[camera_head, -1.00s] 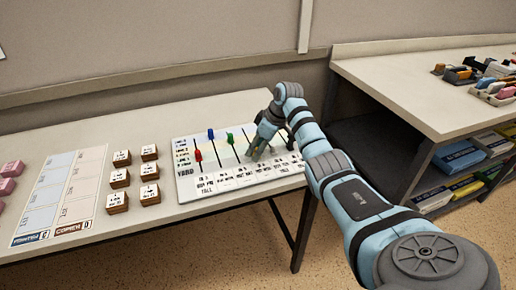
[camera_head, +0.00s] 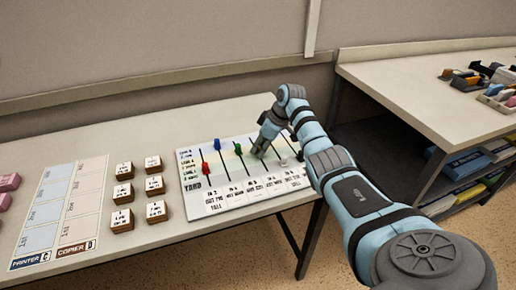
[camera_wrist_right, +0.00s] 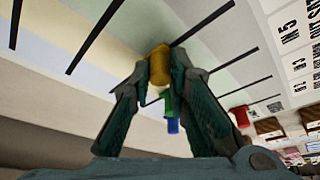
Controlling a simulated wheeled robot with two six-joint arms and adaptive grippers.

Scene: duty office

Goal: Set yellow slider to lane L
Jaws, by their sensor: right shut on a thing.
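The white yard board (camera_head: 190,205) lies on the table, with dark lane slots and colored sliders. My right gripper (camera_head: 258,152) is low over its upper right part. In the right wrist view its fingers (camera_wrist_right: 160,72) are shut on the yellow slider (camera_wrist_right: 158,64), which stands on a dark slot. In the head view the gripper hides the yellow slider. The red slider (camera_head: 204,169), blue slider (camera_head: 216,145) and green slider (camera_head: 238,149) stand on other slots to the left. Lane labels (camera_head: 186,163) run along the left edge. My left gripper is out of view.
Several wooden label blocks (camera_head: 123,193) stand left of the board. A printer and copier sheet (camera_head: 60,215) lies farther left, beside pink blocks (camera_head: 8,182). A higher counter (camera_head: 400,70) with a shelf below stands on the right.

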